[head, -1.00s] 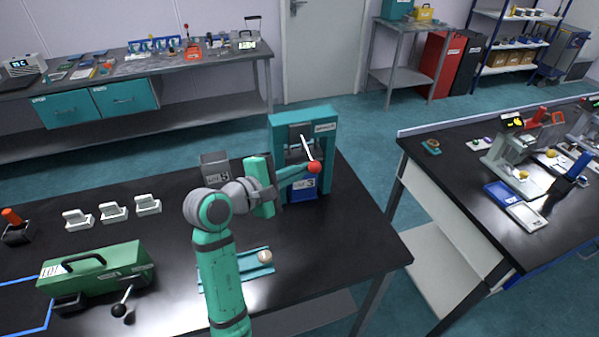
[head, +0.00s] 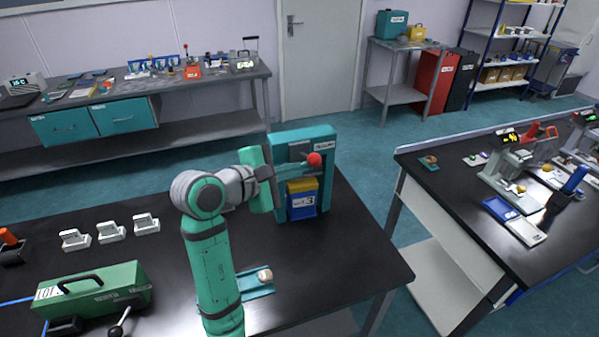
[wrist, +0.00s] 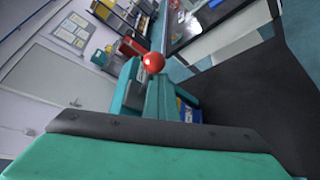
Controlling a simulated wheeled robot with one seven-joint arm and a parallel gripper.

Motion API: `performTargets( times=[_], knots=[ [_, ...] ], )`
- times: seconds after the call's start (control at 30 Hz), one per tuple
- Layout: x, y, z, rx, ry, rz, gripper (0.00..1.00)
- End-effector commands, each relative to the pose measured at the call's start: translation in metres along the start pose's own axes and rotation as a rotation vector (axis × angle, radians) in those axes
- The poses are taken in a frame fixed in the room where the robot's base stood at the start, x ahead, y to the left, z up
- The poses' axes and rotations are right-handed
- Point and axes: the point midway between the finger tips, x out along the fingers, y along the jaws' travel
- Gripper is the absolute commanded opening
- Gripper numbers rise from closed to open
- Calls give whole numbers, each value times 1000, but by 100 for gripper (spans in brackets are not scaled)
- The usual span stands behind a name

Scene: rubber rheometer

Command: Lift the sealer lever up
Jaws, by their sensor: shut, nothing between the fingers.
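The sealer appears to be the teal upright frame (head: 329,180) at the right part of the black bench. Its lever ends in a red ball (head: 314,159), now level with the upper part of the frame. In the wrist view the red ball (wrist: 153,62) sits at the far end of my fingers. My gripper (head: 305,169) is shut and empty, its tips just beneath or against the ball; exact contact cannot be told. The lever's rod is mostly hidden. A blue block marked 3 (head: 302,206) with a yellow top (head: 303,185) sits inside the frame.
A teal tray (head: 256,287) with a pale round piece (head: 265,275) lies in front. A green case (head: 95,290) and several white holders (head: 112,230) stand left. Another black bench (head: 455,200) is to the right, across a gap.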

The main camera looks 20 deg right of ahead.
Motion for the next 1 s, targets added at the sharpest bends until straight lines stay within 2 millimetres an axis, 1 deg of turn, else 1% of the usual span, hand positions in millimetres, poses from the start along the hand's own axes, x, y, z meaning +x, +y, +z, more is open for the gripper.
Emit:
performTargets(
  times=[0.03,0.1,0.67,0.77,0.83,0.97,1.0],
  knots=[
    [-1,5,4,6,-5,10,0],
    [-2,6,4,7,-5,11,0],
    [-2,8,6,12,-8,15,0],
    [-1,3,1,9,-8,14,0],
    [1,-4,-5,6,-6,12,0],
    [7,-23,-23,-2,-3,3,0],
    [5,-26,-28,0,-1,3,0]
  ],
)
